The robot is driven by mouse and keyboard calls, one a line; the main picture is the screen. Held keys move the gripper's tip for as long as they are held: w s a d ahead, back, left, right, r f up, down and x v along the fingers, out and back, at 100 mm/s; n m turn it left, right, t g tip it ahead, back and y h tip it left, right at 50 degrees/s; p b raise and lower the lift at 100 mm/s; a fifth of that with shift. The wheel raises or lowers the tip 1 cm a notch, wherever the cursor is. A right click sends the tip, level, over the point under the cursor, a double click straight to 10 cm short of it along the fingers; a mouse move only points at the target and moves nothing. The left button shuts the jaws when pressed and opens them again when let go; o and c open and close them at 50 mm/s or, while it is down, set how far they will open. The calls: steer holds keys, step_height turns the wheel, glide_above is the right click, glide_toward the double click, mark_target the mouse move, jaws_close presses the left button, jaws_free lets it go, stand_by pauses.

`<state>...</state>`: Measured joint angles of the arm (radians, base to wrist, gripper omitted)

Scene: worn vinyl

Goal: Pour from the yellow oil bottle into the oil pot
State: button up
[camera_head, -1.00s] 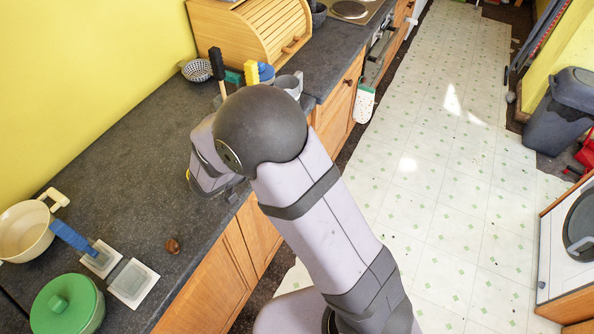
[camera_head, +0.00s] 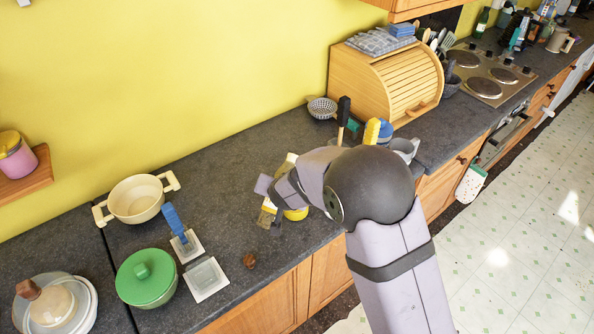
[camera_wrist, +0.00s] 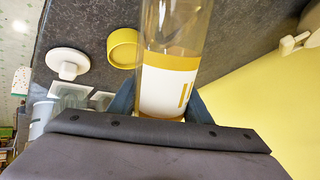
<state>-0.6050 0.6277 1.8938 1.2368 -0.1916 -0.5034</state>
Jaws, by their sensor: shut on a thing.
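The clear bottle with a yellow-and-white label (camera_wrist: 168,88) stands out in the wrist view. My gripper (camera_wrist: 160,108) is shut on it low on its body, with a blue-grey finger at each side. The bottle's neck runs out of that view. In the head view my gripper (camera_head: 282,192) is over the counter, and my arm hides much of the bottle. An open cream pot with two handles (camera_head: 135,215) stands at the left by the wall. I cannot tell for sure whether it is the oil pot. A round yellow-rimmed thing (camera_wrist: 123,48) is beside the bottle.
A green-lidded pot (camera_head: 145,290), a white tile (camera_head: 206,280), a blue-handled tool (camera_head: 174,222) and a small brown thing (camera_head: 249,261) lie left of my gripper. A wooden bread box (camera_head: 400,85) stands behind at right. Some grey counter (camera_head: 225,165) is bare.

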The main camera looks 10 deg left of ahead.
mark_target(276, 212)
steer(key=s+f, duration=0.2)
steer(key=shift+s+a+n+g, duration=0.1)
steer(key=shift+s+n+g, duration=0.2)
steer(key=shift+s, duration=0.05)
steer(key=shift+s+f+g+y, duration=0.2)
steer(key=shift+s+f, duration=0.1)
steer(key=shift+s, duration=0.2)
steer(key=shift+s+f+g+y, duration=0.1)
steer(key=shift+s+f+g, duration=0.15)
steer(key=shift+s, duration=0.2)
steer(key=shift+s+f, duration=0.15)
steer(key=shift+s, duration=0.1)
steer(key=shift+s+g, duration=0.1)
steer(key=shift+g, duration=0.25)
steer(key=shift+f, duration=0.15)
